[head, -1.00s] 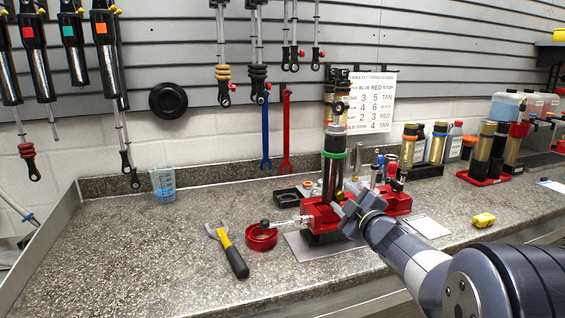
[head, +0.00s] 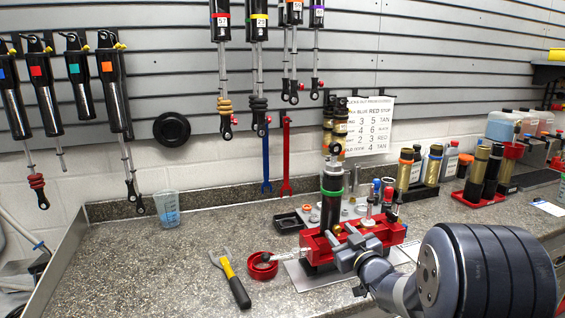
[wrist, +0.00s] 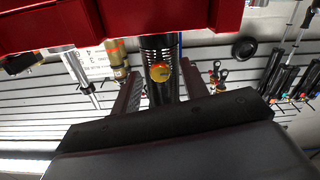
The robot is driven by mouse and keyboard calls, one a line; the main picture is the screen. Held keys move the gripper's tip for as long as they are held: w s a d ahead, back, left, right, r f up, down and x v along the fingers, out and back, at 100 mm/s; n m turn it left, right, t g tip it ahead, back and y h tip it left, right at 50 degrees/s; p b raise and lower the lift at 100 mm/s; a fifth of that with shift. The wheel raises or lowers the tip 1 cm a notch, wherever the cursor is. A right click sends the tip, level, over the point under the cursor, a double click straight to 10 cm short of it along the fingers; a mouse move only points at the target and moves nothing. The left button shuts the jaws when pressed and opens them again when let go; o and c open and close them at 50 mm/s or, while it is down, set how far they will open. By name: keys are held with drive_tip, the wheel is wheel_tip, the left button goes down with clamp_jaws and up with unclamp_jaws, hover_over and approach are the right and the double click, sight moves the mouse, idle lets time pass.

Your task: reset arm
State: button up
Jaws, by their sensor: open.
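My gripper (head: 350,252) is open at the front of the red vise (head: 318,246) on the bench. A black shock body with a green ring (head: 331,185) stands upright in the vise. In the wrist view, the two fingers (wrist: 163,88) are spread apart. The black shock body with a round gold cap (wrist: 160,72) shows between them, and I cannot tell whether they touch it. The red vise (wrist: 120,20) fills the top of that view. My arm comes in from the lower right in the head view.
A measuring cup (head: 167,208) stands at the back left. Several shocks (head: 45,95) hang on the slatted wall. Bottles and canisters (head: 432,165) stand at the right. The front left bench is clear.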

drive_tip(key=m+p, duration=0.2)
drive_tip(key=p, duration=0.1)
drive_tip(key=shift+r, duration=0.2)
drive_tip(key=b+v, duration=0.1)
drive_tip(key=v, duration=0.3)
drive_tip(key=shift+s+d+f, duration=0.15)
drive_tip(key=shift+s+f, duration=0.05)
drive_tip(key=shift+s, duration=0.05)
drive_tip(key=shift+b, duration=0.3)
